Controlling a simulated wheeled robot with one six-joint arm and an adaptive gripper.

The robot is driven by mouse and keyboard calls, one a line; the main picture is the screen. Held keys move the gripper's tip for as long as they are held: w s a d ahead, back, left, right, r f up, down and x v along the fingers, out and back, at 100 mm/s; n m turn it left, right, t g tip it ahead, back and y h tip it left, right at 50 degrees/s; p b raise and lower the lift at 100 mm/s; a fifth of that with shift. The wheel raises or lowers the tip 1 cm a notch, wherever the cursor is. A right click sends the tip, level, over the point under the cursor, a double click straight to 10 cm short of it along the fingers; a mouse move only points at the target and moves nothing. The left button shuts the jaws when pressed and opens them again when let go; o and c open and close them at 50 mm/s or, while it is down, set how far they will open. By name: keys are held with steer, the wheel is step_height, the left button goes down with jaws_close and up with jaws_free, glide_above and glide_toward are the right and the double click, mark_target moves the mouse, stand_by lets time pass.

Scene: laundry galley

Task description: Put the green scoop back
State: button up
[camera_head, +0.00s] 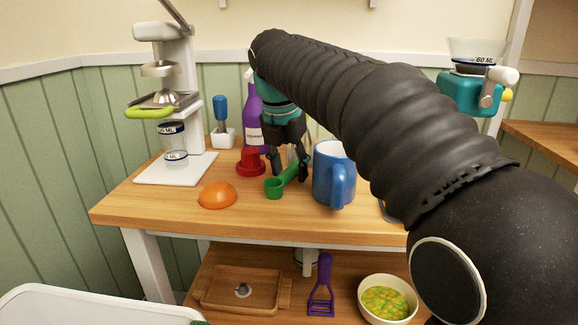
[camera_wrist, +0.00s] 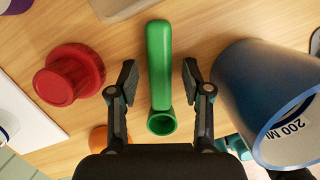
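The green scoop (camera_head: 276,187) lies on the wooden counter between a red object and a blue mug. In the wrist view, the scoop (camera_wrist: 158,65) lies between my two fingers, its cup nearest my palm and its handle pointing away. My gripper (camera_head: 288,168) reaches down over it from above. The wrist view shows my gripper (camera_wrist: 160,78) open, with a gap on each side of the scoop's handle. Part of the handle is hidden behind a finger in the head view.
The blue mug (camera_head: 332,178) stands close on the right, the red object (camera_head: 250,163) close on the left. An orange half (camera_head: 217,195) lies front left. A purple bottle (camera_head: 252,120) stands behind. A press (camera_head: 178,95) with a clear cup stands at left. The lower shelf holds a bowl (camera_head: 388,297).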

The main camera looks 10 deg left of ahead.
mark_target(283, 175)
steer(key=d+p+v, duration=0.1)
steer(key=p+v, duration=0.2)
steer(key=v, duration=0.9)
steer(key=shift+a+r, duration=0.2)
steer(key=shift+a, duration=0.35)
